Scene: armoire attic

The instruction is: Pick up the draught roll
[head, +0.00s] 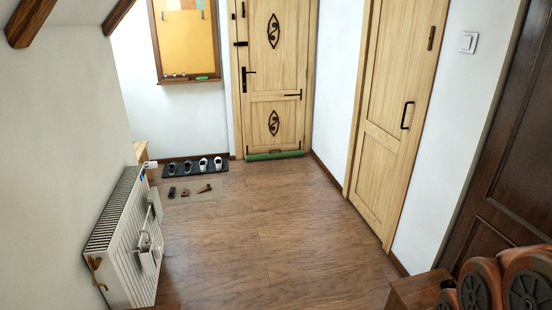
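The draught roll (274,155) is a long green roll. It lies on the floor along the foot of the light wooden door (274,80) at the back of the room. It spans about the width of the door. My gripper is not in view.
A dark mat with shoes (195,168) lies left of the roll, with several small dark items (186,192) on the floor before it. A white radiator (122,240) stands at left. Orange-red rounded objects (505,281) fill the lower right. The middle of the wooden floor (270,225) is clear.

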